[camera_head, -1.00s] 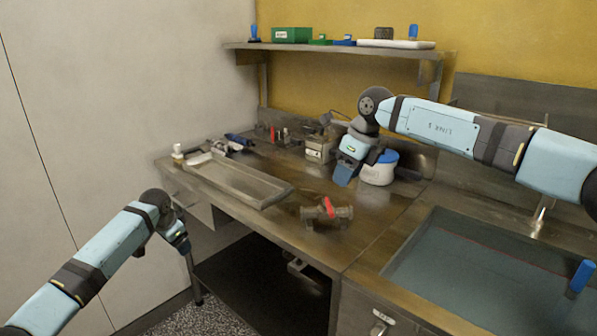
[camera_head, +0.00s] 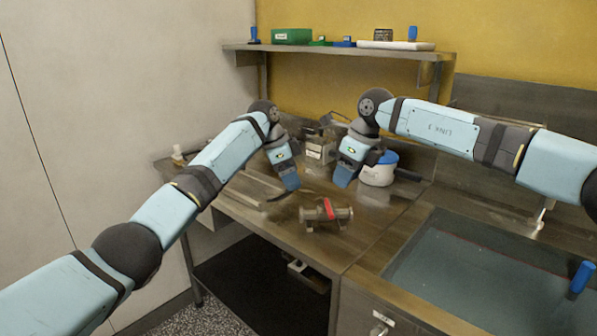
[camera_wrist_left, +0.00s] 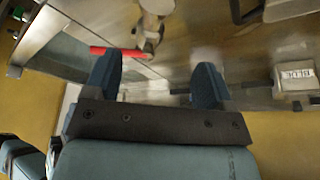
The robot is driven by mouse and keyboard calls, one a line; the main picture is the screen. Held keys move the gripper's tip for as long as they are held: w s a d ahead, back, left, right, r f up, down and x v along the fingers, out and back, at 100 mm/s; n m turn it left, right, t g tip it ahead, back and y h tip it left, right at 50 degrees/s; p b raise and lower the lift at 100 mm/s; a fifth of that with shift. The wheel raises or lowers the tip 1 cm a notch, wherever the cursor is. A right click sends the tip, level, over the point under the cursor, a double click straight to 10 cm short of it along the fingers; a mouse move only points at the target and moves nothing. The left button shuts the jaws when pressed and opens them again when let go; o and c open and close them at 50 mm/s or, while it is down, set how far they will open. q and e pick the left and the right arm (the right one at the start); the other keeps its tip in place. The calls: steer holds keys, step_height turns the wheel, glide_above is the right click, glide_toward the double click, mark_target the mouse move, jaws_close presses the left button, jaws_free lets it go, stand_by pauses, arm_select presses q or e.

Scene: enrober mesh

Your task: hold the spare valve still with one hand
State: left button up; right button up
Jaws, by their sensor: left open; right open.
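The spare valve (camera_head: 342,214), a grey-brown pipe body with a red handle (camera_head: 328,208), lies on the steel bench near its front edge. My left gripper (camera_head: 291,184) points down above the bench, behind and left of the valve and apart from it. It is open and empty. In the left wrist view the valve (camera_wrist_left: 152,28) shows at the top, beyond the open fingers (camera_wrist_left: 157,80), with its red handle to the left. My right gripper (camera_head: 345,178) is open, behind the valve beside the white tub, and does not touch the valve.
A white tub with a blue lid (camera_head: 378,172) stands right of my right gripper. A shallow steel tray (camera_head: 243,196) is partly hidden by my left arm. A sink (camera_head: 450,275) opens at the right. A small labelled box (camera_head: 319,150) stands at the back. Bench around the valve is clear.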

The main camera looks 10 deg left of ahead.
mark_target(315, 207)
arm_select(q)
steer(key=shift+s+d+r+m, duration=0.1)
steer(key=shift+d+m, duration=0.05)
steer(key=shift+d, duration=0.45)
steer(key=shift+s+d+m, duration=0.1)
steer(key=shift+d+m, duration=0.05)
steer(key=shift+d, duration=0.45)
steer(key=x, duration=1.3)
steer(key=shift+s, duration=0.15)
steer(key=shift+c, duration=0.2)
steer(key=c, duration=1.3)
